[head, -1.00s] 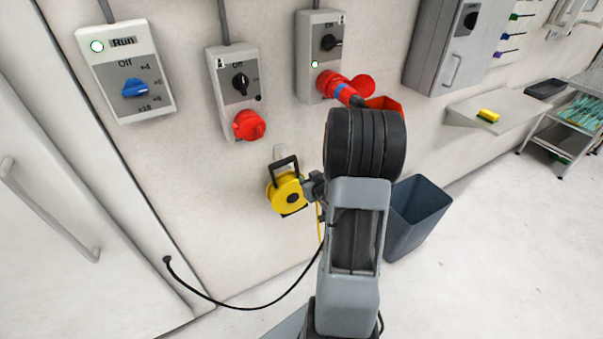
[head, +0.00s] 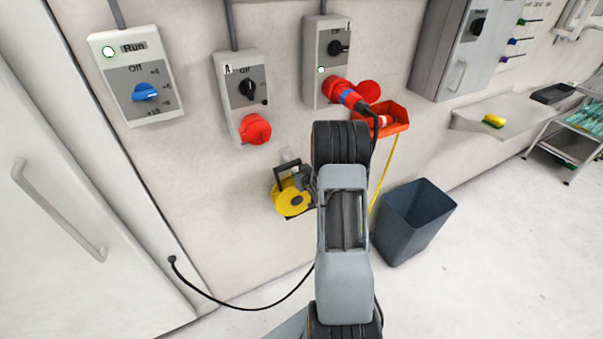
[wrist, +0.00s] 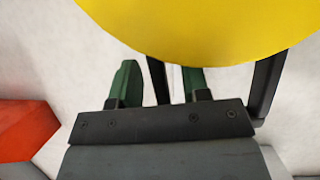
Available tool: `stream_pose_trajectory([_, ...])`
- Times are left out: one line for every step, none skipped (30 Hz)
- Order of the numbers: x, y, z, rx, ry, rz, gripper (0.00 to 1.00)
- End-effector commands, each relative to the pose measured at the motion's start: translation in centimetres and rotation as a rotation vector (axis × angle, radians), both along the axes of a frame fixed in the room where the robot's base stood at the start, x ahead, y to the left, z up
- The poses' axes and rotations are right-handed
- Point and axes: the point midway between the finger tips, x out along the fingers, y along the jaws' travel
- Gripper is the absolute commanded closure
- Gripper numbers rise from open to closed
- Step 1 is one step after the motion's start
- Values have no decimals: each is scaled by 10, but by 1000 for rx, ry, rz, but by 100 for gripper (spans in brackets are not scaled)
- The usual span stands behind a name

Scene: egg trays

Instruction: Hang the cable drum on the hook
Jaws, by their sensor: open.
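The cable drum (head: 291,198) is a yellow reel with a black frame and handle. It is against the wall below the switch boxes and looks tilted. A pale hook plate (head: 288,154) shows on the wall at the top of the handle; I cannot tell whether the handle rests on the hook. My gripper (head: 301,178) is at the drum's upper right, partly hidden by my arm. In the wrist view, the drum's yellow face (wrist: 200,25) fills the top. The green fingers of my gripper (wrist: 160,82) stand apart, with a black frame bar between them.
An orange-red wall tray (head: 388,124) is right of the drum, with a yellow cable (head: 385,170) hanging below it. A dark bin (head: 415,220) stands on the floor to the right. A black cable (head: 235,305) crosses low on the left. Switch boxes line the wall above.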

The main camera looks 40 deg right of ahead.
Motion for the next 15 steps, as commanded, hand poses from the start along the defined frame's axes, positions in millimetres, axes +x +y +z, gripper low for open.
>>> stream_pose_trajectory([0, 0, 0, 0, 0, 0, 57])
stream_pose_trajectory([0, 0, 0, 0, 0, 0, 57])
stream_pose_trajectory([0, 0, 0, 0, 0, 0, 57])
stream_pose_trajectory([0, 0, 0, 0, 0, 0, 57])
stream_pose_trajectory([0, 0, 0, 0, 0, 0, 57])
stream_pose_trajectory([0, 0, 0, 0, 0, 0, 58])
stream_pose_trajectory([0, 0, 0, 0, 0, 0, 61])
stream_pose_trajectory([0, 0, 0, 0, 0, 0, 64])
stream_pose_trajectory([0, 0, 0, 0, 0, 0, 68])
stream_pose_trajectory([0, 0, 0, 0, 0, 0, 71])
stream_pose_trajectory([0, 0, 0, 0, 0, 0, 74])
stream_pose_trajectory([0, 0, 0, 0, 0, 0, 78])
stream_pose_trajectory([0, 0, 0, 0, 0, 0, 80])
stream_pose_trajectory([0, 0, 0, 0, 0, 0, 83])
stream_pose_trajectory([0, 0, 0, 0, 0, 0, 87])
